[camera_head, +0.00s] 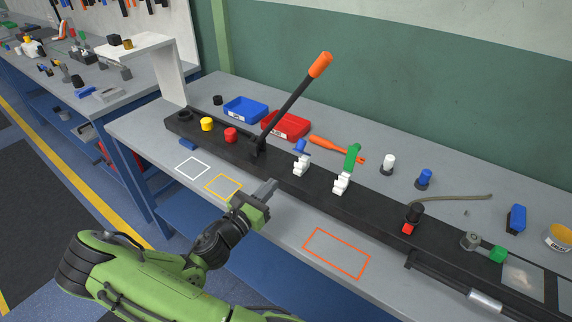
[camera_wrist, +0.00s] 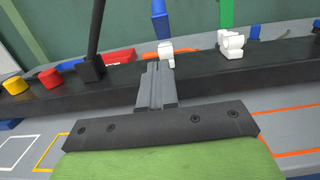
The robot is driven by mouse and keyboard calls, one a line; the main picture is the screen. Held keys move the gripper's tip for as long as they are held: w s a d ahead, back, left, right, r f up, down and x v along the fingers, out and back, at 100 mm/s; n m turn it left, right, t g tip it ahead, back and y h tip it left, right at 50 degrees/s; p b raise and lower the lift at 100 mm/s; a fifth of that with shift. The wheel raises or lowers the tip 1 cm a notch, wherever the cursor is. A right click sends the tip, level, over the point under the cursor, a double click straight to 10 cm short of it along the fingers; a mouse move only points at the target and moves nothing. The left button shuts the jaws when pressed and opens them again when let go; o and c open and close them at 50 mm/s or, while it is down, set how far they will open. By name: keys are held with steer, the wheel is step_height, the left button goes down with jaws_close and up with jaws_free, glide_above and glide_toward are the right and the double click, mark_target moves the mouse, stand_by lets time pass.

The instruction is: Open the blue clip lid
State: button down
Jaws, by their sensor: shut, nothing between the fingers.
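The blue clip lid (camera_head: 300,146) sits at the top of a small white clip body (camera_head: 301,167) on the long black rail. In the wrist view the blue lid (camera_wrist: 159,18) rises above its white body (camera_wrist: 166,50); how far it is open I cannot tell. A second white clip with a green lid (camera_head: 352,157) stands to its right, and that lid stands upright. My gripper (camera_head: 272,185) is shut and empty, in front of the rail and left of the blue clip. In the wrist view its fingertips (camera_wrist: 155,68) point toward the white body, apparently short of it.
The black lever with an orange grip (camera_head: 320,65) rises left of the blue clip. Yellow (camera_head: 207,124) and red (camera_head: 231,135) buttons are farther left. An orange-handled tool (camera_head: 335,148) lies behind. The bench front, with its orange outline (camera_head: 337,253), is clear.

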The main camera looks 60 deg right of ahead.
steer(key=shift+s+d+r, duration=0.25)
steer(key=shift+d+r, duration=0.3)
steer(key=shift+d, duration=0.85)
steer(key=shift+s+d+r, duration=0.2)
steer(key=shift+d+r, duration=0.4)
steer(key=shift+d, duration=0.8)
steer(key=shift+s+d+r, duration=0.25)
steer(key=shift+d+r, duration=0.3)
steer(key=shift+d, duration=0.85)
steer(key=shift+r, duration=0.1)
steer(key=shift+r+p, duration=0.3)
steer(key=shift+p, duration=0.75)
steer(key=shift+y+p, duration=0.35)
steer(key=shift+y, duration=0.05)
steer(key=shift+d+p, duration=0.1)
steer(key=shift+p, duration=0.35)
